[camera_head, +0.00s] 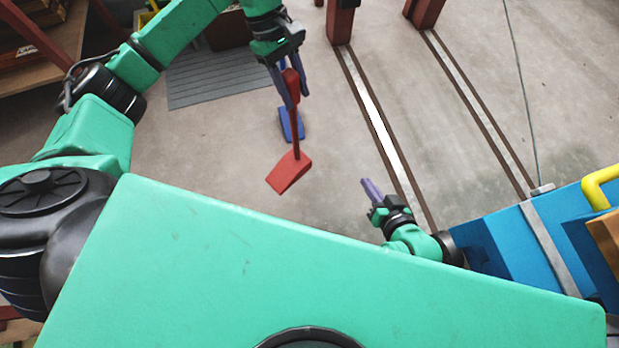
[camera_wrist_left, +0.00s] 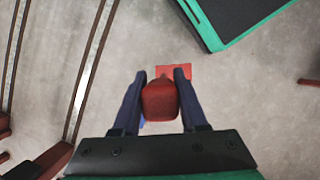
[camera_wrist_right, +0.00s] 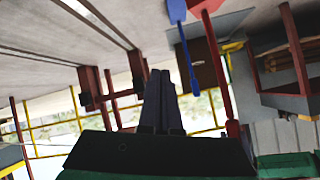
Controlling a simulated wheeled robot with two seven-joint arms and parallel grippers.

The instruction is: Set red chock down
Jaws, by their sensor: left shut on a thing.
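The red chock (camera_head: 289,175) is a wedge block on a long red upright handle. My left gripper (camera_head: 289,88) is shut on the top of that handle, and the chock hangs below it. In the left wrist view the handle's top (camera_wrist_left: 160,100) sits between the two fingers, with the red wedge (camera_wrist_left: 174,72) beyond. Whether the wedge touches the floor is hard to tell. My right gripper (camera_head: 371,190) is low at the right of the head view, apart from the chock. In the right wrist view its fingers (camera_wrist_right: 160,98) are together with nothing between them.
A blue chock (camera_head: 291,124) stands behind the red one; its handle shows in the right wrist view (camera_wrist_right: 187,45). A grey ribbed mat (camera_head: 215,79) lies at the back left. Rails (camera_head: 385,135) run along the floor at right, near blue equipment (camera_head: 515,240). Concrete floor between is clear.

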